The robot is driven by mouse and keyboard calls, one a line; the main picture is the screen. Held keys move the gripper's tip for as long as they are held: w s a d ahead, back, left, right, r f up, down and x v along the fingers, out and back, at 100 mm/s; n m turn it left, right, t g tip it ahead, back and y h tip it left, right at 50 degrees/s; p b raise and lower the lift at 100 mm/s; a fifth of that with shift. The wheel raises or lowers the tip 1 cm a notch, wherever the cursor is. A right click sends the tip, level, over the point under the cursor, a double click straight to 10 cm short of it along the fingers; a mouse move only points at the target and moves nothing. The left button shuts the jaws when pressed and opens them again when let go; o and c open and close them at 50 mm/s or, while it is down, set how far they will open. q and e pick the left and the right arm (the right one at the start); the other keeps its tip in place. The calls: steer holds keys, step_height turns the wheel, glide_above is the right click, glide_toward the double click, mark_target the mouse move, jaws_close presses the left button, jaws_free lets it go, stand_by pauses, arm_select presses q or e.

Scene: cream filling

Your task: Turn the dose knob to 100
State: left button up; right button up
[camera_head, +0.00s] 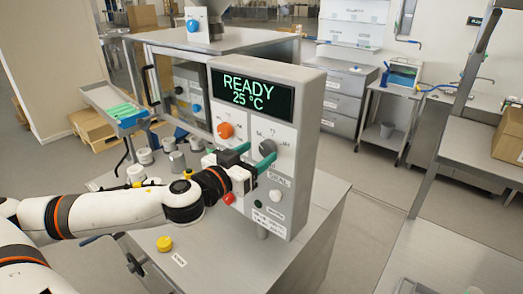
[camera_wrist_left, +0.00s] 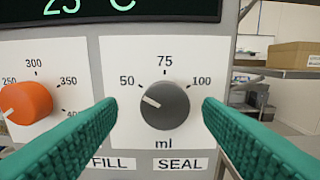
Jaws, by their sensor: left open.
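The dose knob is a round grey dial on the front of the control panel, in the head view (camera_head: 267,146) and the wrist view (camera_wrist_left: 172,107). It is marked 50, 75, 100 and ml. Its white pointer line faces up and left, toward 50. My left gripper (camera_head: 254,158) is open in front of the panel. In the wrist view its teal fingers (camera_wrist_left: 160,108) lie on either side of the knob, with a visible gap on each side. How deep they reach cannot be told. My right gripper is not in view.
An orange temperature knob (camera_wrist_left: 27,102) sits left of the dose knob. The display (camera_head: 252,92) reads READY, 25 °C. FILL and SEAL labels (camera_wrist_left: 180,164) are below the dial.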

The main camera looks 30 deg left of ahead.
arm_select(q)
steer(key=shift+w+r+p, duration=0.2)
steer(key=shift+w+p, duration=0.1)
steer(key=shift+w, duration=0.3)
steer(key=shift+w+d+f, duration=0.15)
steer(key=shift+w+d, duration=0.2)
steer(key=shift+w, duration=0.1)
steer(key=c, duration=0.9)
steer(key=shift+c, duration=0.2)
